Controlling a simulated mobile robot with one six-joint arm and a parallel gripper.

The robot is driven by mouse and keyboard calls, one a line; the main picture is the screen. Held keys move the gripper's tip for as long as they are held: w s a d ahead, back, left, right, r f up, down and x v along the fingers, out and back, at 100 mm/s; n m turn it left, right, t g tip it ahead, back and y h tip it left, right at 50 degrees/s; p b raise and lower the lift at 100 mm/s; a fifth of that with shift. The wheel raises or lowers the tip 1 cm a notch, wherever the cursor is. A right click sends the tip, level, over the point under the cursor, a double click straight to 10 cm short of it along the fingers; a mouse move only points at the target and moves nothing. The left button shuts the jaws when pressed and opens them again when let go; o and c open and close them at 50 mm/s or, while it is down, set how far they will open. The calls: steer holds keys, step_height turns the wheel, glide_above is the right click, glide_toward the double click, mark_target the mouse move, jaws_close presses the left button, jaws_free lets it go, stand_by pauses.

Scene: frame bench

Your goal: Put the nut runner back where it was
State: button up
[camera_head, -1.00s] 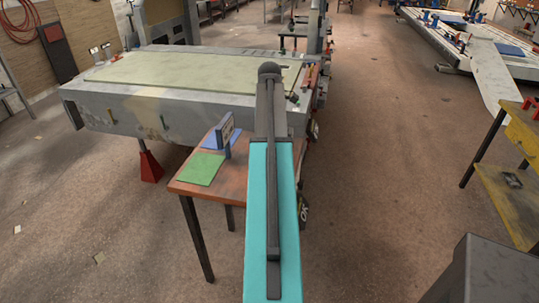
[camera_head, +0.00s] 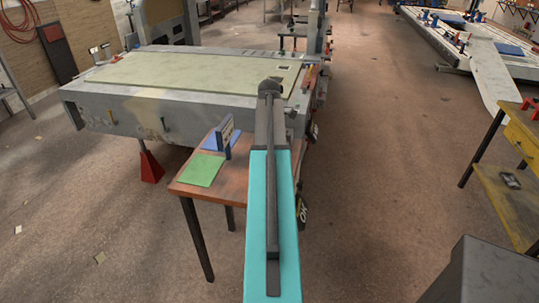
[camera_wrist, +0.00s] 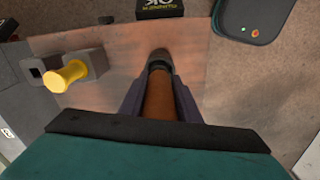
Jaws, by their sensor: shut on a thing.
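In the wrist view my gripper (camera_wrist: 160,98) is shut on an orange-brown cylinder with a dark end, which I take to be the nut runner (camera_wrist: 158,95). It is held over a brown tabletop (camera_wrist: 110,45). To the left, a grey block with a dark square opening (camera_wrist: 36,70) sits beside another grey block with a yellow cylinder (camera_wrist: 68,75) in or on it. The opening looks empty. The gap between the tool's end and the tabletop cannot be judged. In the head view my arm hides the gripper and the tool.
A black box with lettering (camera_wrist: 160,8) and a dark case with small lights (camera_wrist: 252,20) lie at the wrist view's top. In the head view a green mat (camera_head: 201,169) and an upright sign (camera_head: 225,133) are on the small table (camera_head: 228,184). A large bench (camera_head: 120,100) stands behind.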

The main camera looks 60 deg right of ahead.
steer(key=shift+f, duration=0.95)
steer(key=o, duration=1.1)
steer(key=shift+f, duration=0.15)
steer(key=shift+o, duration=0.2)
steer(key=shift+r+b, duration=1.3)
steer(key=shift+r, duration=4.85)
steer(key=shift+s, duration=0.1)
